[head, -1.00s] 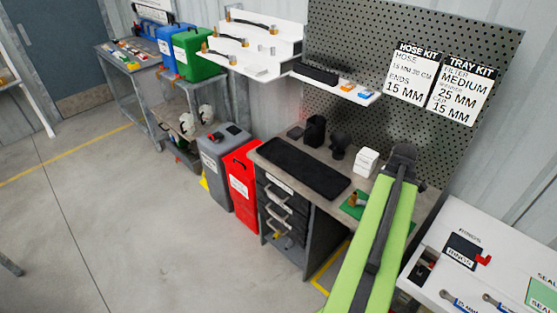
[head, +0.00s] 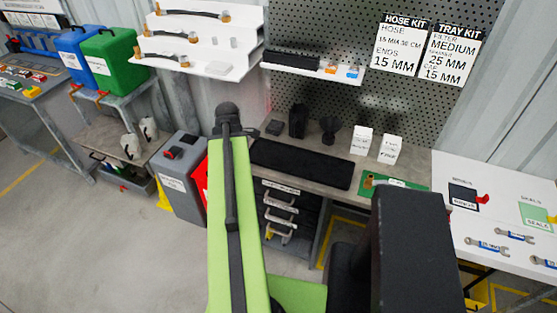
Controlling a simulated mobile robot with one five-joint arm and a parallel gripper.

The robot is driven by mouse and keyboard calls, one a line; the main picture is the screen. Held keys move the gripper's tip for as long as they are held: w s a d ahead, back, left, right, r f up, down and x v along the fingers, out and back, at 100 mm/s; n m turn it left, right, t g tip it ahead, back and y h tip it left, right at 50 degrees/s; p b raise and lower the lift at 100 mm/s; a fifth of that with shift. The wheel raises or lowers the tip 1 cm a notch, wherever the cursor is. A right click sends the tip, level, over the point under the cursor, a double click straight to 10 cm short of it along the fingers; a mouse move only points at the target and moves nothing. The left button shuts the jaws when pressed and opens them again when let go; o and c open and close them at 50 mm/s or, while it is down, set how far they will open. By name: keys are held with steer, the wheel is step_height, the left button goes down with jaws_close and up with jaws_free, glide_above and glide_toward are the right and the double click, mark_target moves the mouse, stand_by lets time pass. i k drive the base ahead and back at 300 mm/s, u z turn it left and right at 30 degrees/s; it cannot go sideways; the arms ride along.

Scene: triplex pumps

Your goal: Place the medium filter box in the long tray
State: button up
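Two small white boxes with printed labels stand upright side by side at the back of the workbench, a left one (head: 361,141) and a right one (head: 389,149). Their print is too small to tell which is the medium filter box. A long, flat black tray (head: 302,166) lies on the bench to their left and looks empty. My green arm link rises left of centre, and a large dark block of mine fills the lower right. No gripper fingertips can be made out.
A green board (head: 398,184) lies at the bench's right front. Black holders (head: 297,120) stand behind the tray. A white shelf (head: 312,75) hangs above. A white table (head: 500,220) with wrenches adjoins on the right. Grey and red cans stand on the left.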

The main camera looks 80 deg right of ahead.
mark_target(263, 153)
steer(key=z, duration=0.65)
steer(key=i, duration=1.05)
steer(key=z, duration=0.8)
